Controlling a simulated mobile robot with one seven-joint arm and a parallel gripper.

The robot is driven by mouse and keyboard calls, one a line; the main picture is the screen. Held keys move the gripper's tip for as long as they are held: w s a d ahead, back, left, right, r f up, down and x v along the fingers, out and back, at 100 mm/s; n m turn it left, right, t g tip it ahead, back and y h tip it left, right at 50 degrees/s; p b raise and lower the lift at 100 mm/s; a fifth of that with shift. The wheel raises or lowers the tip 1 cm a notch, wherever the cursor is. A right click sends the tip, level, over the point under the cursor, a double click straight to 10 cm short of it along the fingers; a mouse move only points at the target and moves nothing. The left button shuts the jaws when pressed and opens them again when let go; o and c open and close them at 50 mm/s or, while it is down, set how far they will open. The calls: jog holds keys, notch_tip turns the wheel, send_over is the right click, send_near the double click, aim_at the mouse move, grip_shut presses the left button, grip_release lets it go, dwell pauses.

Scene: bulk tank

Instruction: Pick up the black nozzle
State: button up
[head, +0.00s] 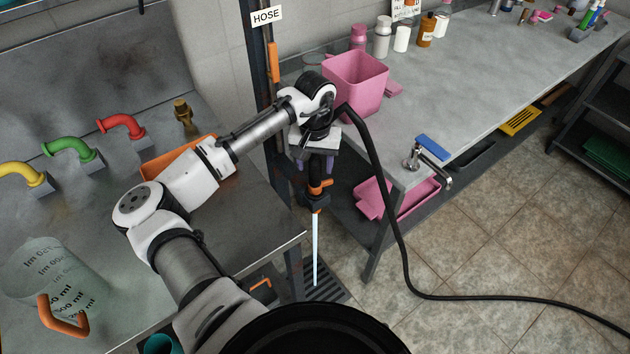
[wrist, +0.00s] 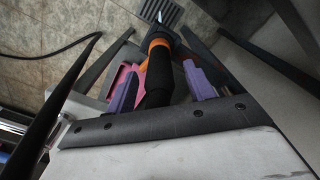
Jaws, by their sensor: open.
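The black nozzle (head: 314,201) hangs upright below my wrist, with orange parts on it and a pale blue, water-like stream running down from its lower end. In the wrist view, the black nozzle (wrist: 161,75) runs between the two purple fingers, with its orange part just beyond them. My gripper (head: 315,168) is open around the nozzle's upper part; it also shows in the wrist view (wrist: 160,68). Gaps show beside the nozzle in the wrist view; whether either finger touches it is unclear. My wrist hides the nozzle's top in the head view.
A black hose (head: 385,190) arcs down and trails right across the tiled floor. A floor grate (head: 325,293) lies below the stream. The grey counter (head: 470,90) with a pink bin (head: 354,85) stands right, the metal sink bench (head: 245,215) left, close to my arm.

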jog(key=shift+f, duration=0.65)
grip_shut()
jog(key=shift+r, duration=0.1)
